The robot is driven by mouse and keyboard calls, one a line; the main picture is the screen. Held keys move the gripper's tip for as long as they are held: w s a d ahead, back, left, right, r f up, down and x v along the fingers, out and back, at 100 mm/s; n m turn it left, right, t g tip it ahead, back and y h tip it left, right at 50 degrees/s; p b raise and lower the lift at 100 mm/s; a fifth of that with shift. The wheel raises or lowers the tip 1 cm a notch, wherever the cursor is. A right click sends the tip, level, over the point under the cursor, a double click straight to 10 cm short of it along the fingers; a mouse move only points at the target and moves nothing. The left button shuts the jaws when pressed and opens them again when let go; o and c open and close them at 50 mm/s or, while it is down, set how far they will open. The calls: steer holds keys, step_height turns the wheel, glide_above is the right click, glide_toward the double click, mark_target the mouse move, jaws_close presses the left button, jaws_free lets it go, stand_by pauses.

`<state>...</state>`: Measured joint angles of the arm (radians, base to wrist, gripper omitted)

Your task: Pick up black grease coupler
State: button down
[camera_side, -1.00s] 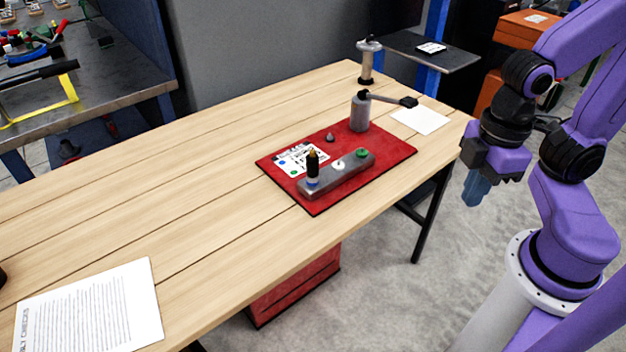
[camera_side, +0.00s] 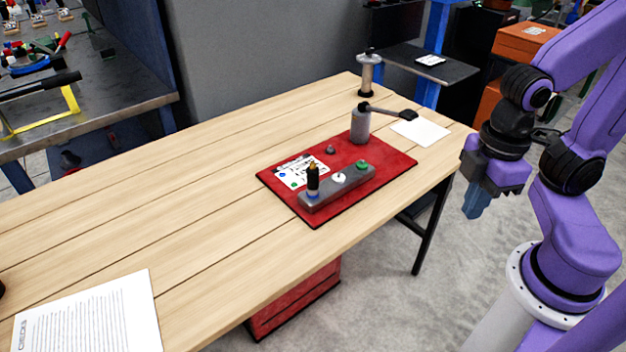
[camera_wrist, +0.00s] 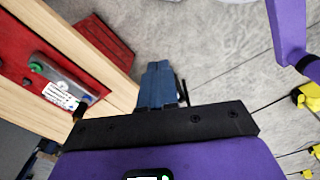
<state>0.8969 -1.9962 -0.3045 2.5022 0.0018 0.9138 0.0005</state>
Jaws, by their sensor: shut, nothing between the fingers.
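A black upright cylinder with a gold tip (camera_side: 312,181), which looks like the black grease coupler, stands at the left end of a grey block (camera_side: 343,188) on the red mat (camera_side: 395,171). A blue ring shows at its foot. In the wrist view, a dark piece at the block's end (camera_wrist: 81,106) looks like it, partly cut off by my gripper's body. My gripper (camera_side: 472,213) has blue fingers, shut and empty, pointing down beyond the table's right edge, well apart from the coupler. The fingers also show together in the wrist view (camera_wrist: 158,72).
The block also carries a white disc (camera_side: 339,178) and a green knob (camera_side: 362,165). Behind it, a grey cylinder with a dark lever (camera_side: 360,127) and a small grey cone (camera_side: 330,149) stand on the mat. The table's left half is mostly clear.

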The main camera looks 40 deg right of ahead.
steer(key=c, duration=1.8)
jaws_free()
steer(key=o, duration=1.1)
steer(key=shift+c, duration=0.2)
steer(key=n+t+h, duration=0.6)
steer(key=n+t, duration=1.1)
steer(key=n, duration=0.3)
glide_toward(316, 177)
steer(key=x, duration=1.1)
steer(key=shift+w, duration=0.3)
